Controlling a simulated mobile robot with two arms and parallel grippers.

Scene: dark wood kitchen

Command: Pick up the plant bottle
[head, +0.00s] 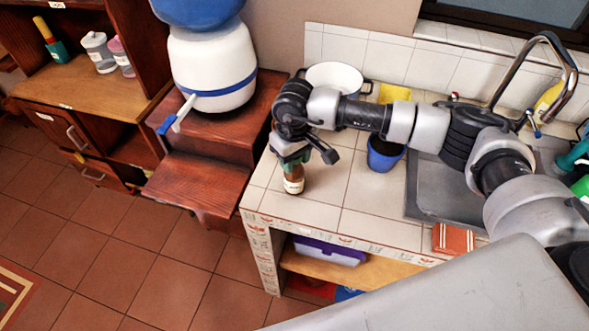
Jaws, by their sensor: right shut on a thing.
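The bottle (293,183) is small and brown with a pale label band near its base and green at its top. It is upright at the left part of the white tiled counter. My right gripper (291,160) comes down over it from above and is shut on its upper part, which the gripper partly hides. I cannot tell whether the bottle's base touches the tiles. My left gripper is not in view.
A white pot (338,75) stands behind my right arm, with a blue cup (384,153) beside the sink (432,190). A tall curved faucet (545,65) rises at the right. A white and blue water dispenser (212,70) stands left on wooden steps (195,183).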

